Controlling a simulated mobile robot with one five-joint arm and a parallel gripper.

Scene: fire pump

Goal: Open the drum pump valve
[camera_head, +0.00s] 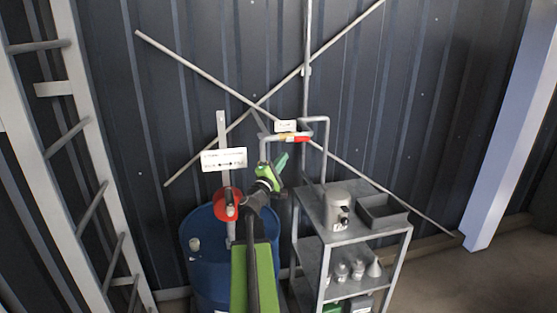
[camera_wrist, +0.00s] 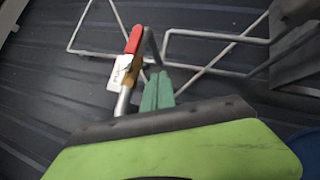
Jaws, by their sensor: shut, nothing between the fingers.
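The valve with a red handle (camera_head: 304,139) and a brass body sits on a grey pipe, just below a white tag (camera_head: 285,126). In the wrist view, the red handle (camera_wrist: 134,39) lies along the pipe, above the brass body (camera_wrist: 128,72). My gripper (camera_head: 282,160) is just below the valve in the head view. Its green fingers (camera_wrist: 157,88) are shut and empty, below and right of the handle in the wrist view. No contact with the valve is visible. A blue drum (camera_head: 200,245) stands below left, partly hidden by my arm.
A grey shelf rack (camera_head: 405,245) with a metal can (camera_head: 338,205) and an open bin (camera_head: 382,213) stands right of my arm. A red round part (camera_head: 228,204) and a white sign (camera_head: 223,159) are above the drum. A ladder (camera_head: 75,150) stands left.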

